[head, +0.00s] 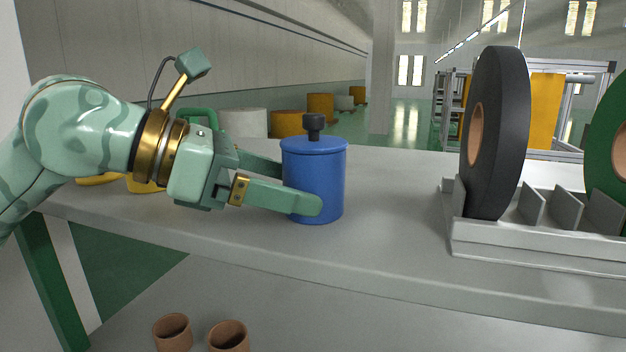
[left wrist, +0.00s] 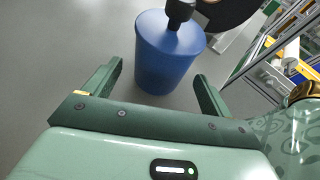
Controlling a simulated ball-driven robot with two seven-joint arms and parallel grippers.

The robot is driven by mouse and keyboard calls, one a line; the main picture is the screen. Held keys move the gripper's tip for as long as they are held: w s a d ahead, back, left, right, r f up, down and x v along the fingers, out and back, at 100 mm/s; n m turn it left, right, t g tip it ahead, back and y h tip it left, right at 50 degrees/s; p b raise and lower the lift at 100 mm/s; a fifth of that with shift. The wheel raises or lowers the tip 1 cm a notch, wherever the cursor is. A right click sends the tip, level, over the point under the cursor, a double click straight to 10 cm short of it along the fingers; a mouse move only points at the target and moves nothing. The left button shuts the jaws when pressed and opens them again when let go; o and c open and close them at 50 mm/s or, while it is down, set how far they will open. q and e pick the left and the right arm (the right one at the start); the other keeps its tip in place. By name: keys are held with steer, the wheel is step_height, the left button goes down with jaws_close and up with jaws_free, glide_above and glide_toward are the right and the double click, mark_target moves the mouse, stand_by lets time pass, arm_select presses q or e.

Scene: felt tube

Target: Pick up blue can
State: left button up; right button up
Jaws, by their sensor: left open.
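The blue can (head: 325,172) stands upright on the grey table (head: 390,235), with a blue lid and a black knob on top. My left gripper (head: 301,190) comes in from the left with its fingers low beside the can. One finger passes in front of the can and the other reaches behind its left side. In the left wrist view the can (left wrist: 168,58) is between and just beyond the open fingertips (left wrist: 160,75), with gaps showing at both sides. My right gripper is in neither view.
A black roll (head: 500,130) stands in a grey slotted rack (head: 480,240) at the right, with a green roll (head: 610,140) at the edge. Two brown cups (head: 172,332) are below the table's front edge. The table between can and rack is clear.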

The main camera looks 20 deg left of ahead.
mark_target(314, 176)
arm_select(q)
steer(key=p+x, duration=0.1)
steer(key=x, duration=0.3)
steer(key=shift+w+d, duration=0.2)
steer(key=shift+d, duration=0.05)
steer(key=shift+s+a, duration=0.1)
steer(key=c, duration=1.1)
steer(key=shift+r, duration=0.2)
steer(key=shift+r, duration=0.6)
steer(key=s+a+r+b, duration=0.2)
steer(key=s+a+r, duration=0.2)
steer(key=s+r, duration=0.7)
steer(key=shift+s+a+r, duration=0.3)
steer(key=shift+s+a, duration=0.1)
steer(key=shift+s, duration=0.7)
steer(key=shift+r, duration=0.1)
